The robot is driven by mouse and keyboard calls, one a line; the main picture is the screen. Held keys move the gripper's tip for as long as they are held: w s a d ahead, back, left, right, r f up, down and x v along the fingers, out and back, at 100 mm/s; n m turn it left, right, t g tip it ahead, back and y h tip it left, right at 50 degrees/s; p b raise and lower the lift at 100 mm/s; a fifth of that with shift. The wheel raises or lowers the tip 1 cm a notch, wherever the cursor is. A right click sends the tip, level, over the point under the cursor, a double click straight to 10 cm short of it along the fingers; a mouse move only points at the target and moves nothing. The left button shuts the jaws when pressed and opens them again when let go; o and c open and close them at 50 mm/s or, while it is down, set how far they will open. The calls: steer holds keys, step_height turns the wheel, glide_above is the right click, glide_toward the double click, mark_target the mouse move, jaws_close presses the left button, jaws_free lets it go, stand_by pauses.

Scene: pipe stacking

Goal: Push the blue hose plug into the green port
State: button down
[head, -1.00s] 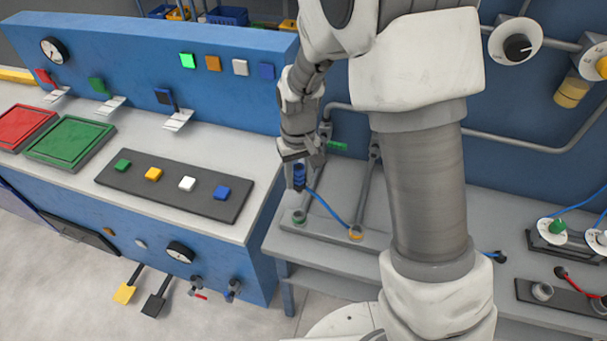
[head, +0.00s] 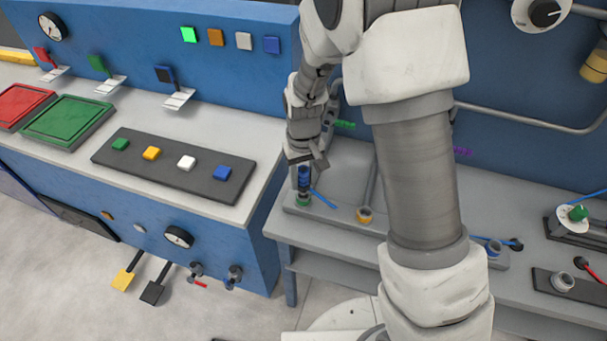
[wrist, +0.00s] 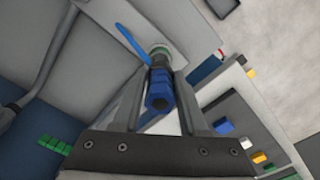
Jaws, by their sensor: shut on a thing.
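The blue hose plug (head: 304,180) is held upright in my gripper (head: 305,167), which is shut on it. The green port (head: 303,202) is a ring on the grey bench, directly under the plug. In the head view the plug's lower end meets the port; how deep it sits I cannot tell. In the wrist view the plug (wrist: 158,92) lies between my fingers (wrist: 158,82), its dark tip at the port's pale green rim (wrist: 160,51). A piece of blue hose (head: 322,198) shows beside the port.
A yellow port (head: 364,215) is to the right on the same strip. A blue port (head: 494,247) is farther right, past my arm. The blue console with its button panel (head: 175,167) stands close on the left. Grey pipes (head: 530,118) run along the back wall.

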mark_target(303, 187)
steer(key=shift+f+b, duration=0.65)
steer(key=shift+f, duration=0.25)
stand_by(1.0)
steer(key=shift+f, duration=0.35)
steer(key=shift+f+b, duration=0.45)
steer(key=shift+b, duration=0.15)
steer(key=shift+c, duration=1.8)
jaws_free()
step_height(303, 187, up, 17)
steer(key=p, duration=0.2)
steer(key=s+d+r+m+t, duration=0.1)
steer(key=s+d+r+t, duration=0.1)
steer(key=s+d+r, duration=0.3)
steer(key=s+d+r+m+t, duration=0.2)
steer(key=s+d+r, duration=0.4)
steer(key=s, duration=0.7)
steer(key=shift+s+d+r+m+t, duration=0.3)
steer(key=shift+s+d+t, duration=0.05)
steer(key=shift+d+t, duration=0.45)
